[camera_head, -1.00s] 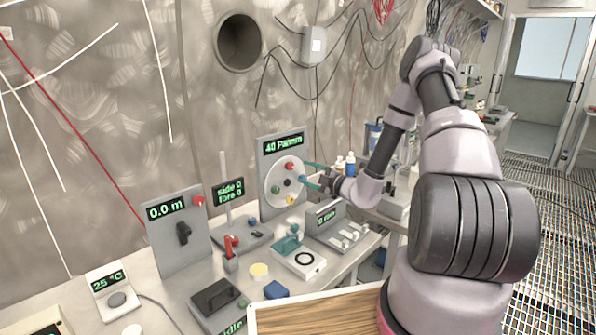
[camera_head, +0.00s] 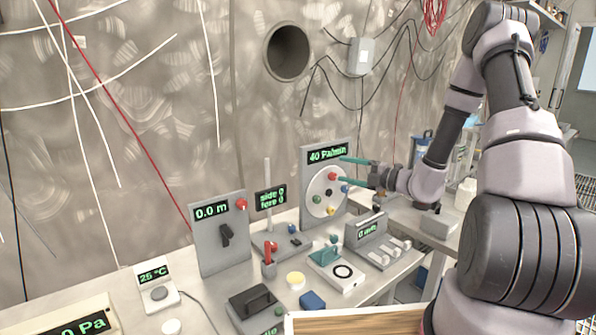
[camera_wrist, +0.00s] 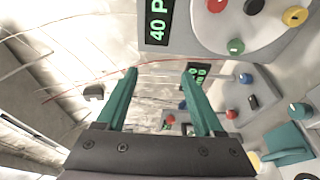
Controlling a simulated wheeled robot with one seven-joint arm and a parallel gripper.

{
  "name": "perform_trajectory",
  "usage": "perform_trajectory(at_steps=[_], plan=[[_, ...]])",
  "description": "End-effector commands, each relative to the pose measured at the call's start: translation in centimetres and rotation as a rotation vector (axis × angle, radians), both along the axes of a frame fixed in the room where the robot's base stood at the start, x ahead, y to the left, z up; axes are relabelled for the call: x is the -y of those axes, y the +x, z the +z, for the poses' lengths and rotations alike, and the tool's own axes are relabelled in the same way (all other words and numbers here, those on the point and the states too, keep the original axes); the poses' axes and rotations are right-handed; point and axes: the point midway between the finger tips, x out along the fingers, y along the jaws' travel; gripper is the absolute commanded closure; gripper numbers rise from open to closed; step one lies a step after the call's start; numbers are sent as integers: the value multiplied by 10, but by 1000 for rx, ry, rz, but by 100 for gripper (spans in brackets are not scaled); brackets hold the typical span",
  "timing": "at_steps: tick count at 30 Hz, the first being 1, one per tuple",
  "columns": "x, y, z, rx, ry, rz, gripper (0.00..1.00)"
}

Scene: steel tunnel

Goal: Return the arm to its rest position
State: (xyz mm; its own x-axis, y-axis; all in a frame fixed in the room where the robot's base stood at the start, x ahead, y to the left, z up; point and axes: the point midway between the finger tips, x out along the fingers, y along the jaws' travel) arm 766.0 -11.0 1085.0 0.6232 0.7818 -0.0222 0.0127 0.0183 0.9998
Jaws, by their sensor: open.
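My gripper (camera_head: 352,172) is in front of the right side of the upright dial panel marked "40 Pa/min" (camera_head: 312,172). Its two teal fingers are apart with nothing between them. In the wrist view my gripper (camera_wrist: 160,95) is also open and empty, and the panel's round dial with coloured knobs (camera_wrist: 250,25) shows at the top right. My arm reaches in from the right, bent at a high elbow. In the head view I cannot tell if the fingertips touch the panel; they appear apart from the knobs in the wrist view.
Below the panel, the bench holds a "0.0 m" panel (camera_head: 218,238), a red-handled lever (camera_head: 268,258), a teal-handled device (camera_head: 340,272) and a switch box (camera_head: 378,240). A wooden-topped tray (camera_head: 350,326) lies at the front. Cables hang on the wall behind.

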Motion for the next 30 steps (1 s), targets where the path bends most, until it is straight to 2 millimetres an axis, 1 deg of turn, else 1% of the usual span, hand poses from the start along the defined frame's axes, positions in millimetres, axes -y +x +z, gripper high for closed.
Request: perform_trajectory(at_steps=[1,3,6,8,10,14,15,20,21,26,30], plan=[[-13,-10,21,83,-87,74,31],[-27,-28,42,198,-206,178,31],[-44,-55,68,366,-374,324,31],[-52,-72,81,470,-473,408,31],[-59,-93,94,593,-586,507,31],[-64,-130,115,827,-792,685,31],[-65,-142,121,899,-853,740,31],[-58,-183,141,1193,-1096,955,31],[-54,-192,146,1266,-1155,1008,31],[-36,-226,165,1557,-1391,1221,31],[-15,-250,184,1802,-1595,1412,31]])
